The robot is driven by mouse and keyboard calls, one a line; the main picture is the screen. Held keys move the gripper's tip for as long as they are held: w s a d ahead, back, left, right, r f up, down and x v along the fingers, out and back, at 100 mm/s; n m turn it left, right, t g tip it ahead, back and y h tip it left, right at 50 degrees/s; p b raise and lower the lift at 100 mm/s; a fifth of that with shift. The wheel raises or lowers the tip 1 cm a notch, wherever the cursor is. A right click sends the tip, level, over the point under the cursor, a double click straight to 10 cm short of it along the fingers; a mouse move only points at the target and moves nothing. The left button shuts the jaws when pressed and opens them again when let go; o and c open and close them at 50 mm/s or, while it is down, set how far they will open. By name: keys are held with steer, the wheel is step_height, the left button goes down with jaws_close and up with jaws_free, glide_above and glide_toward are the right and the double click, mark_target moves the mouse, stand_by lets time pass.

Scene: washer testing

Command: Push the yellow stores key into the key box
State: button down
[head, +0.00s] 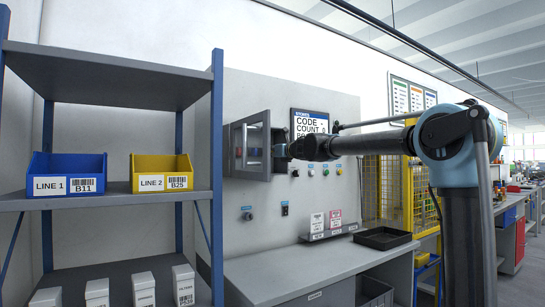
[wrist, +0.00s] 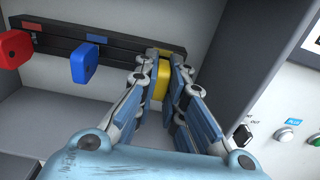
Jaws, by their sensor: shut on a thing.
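The key box (head: 237,140) hangs open on the grey wall panel in the head view. In the wrist view its inside shows, with a dark key strip (wrist: 118,45) across the back wall. The yellow stores key (wrist: 162,80) is at the right end of the strip. My gripper (wrist: 163,70) is shut on it, one finger on each side. In the head view my gripper (head: 282,150) reaches into the box from the right, its fingertips unclear there. The key's far end is hidden, so I cannot tell how deep it sits.
A red key (wrist: 14,47) and a blue key (wrist: 85,64) hang left of the yellow one. The box's side wall (wrist: 236,50) stands close on the right. Buttons (wrist: 284,134) are on the panel outside. A bench (head: 290,272) with a black tray (head: 382,239) is below.

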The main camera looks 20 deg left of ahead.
steer(key=shift+w+a, duration=0.3)
steer(key=shift+a, duration=0.05)
stand_by(0.3)
steer(key=c, duration=1.6)
jaws_free()
